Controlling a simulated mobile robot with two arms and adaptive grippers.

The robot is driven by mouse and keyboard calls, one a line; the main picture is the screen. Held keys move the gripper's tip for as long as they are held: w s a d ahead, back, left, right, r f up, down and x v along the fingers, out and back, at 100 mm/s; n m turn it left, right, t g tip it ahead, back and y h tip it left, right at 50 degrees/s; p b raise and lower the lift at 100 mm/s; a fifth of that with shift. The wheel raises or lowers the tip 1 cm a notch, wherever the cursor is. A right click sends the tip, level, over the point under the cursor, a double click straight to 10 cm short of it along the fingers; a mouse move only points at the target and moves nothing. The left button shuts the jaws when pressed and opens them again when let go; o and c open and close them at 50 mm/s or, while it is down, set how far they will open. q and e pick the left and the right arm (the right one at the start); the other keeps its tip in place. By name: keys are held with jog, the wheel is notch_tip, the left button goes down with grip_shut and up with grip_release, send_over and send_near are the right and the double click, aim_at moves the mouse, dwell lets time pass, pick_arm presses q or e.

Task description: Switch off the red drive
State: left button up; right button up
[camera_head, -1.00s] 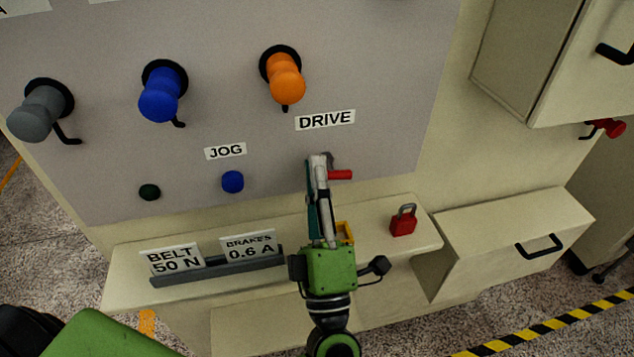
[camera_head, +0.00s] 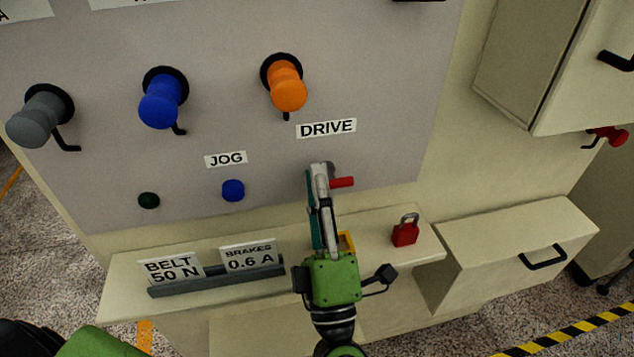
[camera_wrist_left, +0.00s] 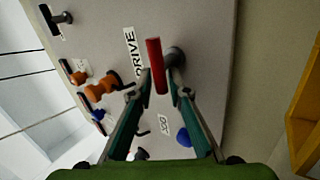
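The red drive handle (camera_head: 343,182) sticks out from the grey panel below the DRIVE label (camera_head: 327,128). In the left wrist view the red handle (camera_wrist_left: 156,68) joins a dark round pivot and lies just ahead of the fingertips, in line with the gap between them. My left gripper (camera_head: 320,168) is at the handle's left in the head view and partly hides its pivot. The left wrist view shows the gripper's two fingers (camera_wrist_left: 158,88) spread apart, with no grip on the handle. I cannot tell whether a finger touches it. My right gripper is not in view.
Orange (camera_head: 288,88), blue (camera_head: 160,103) and grey (camera_head: 35,122) knobs protrude above. A blue JOG button (camera_head: 233,190) and a dark green button (camera_head: 149,200) sit lower left. Below, the ledge (camera_head: 125,282) carries a red padlock (camera_head: 405,234), a yellow item (camera_head: 348,243) and label cards.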

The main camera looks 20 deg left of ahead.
pick_arm(q)
jog(key=v, duration=1.2)
dwell(0.3)
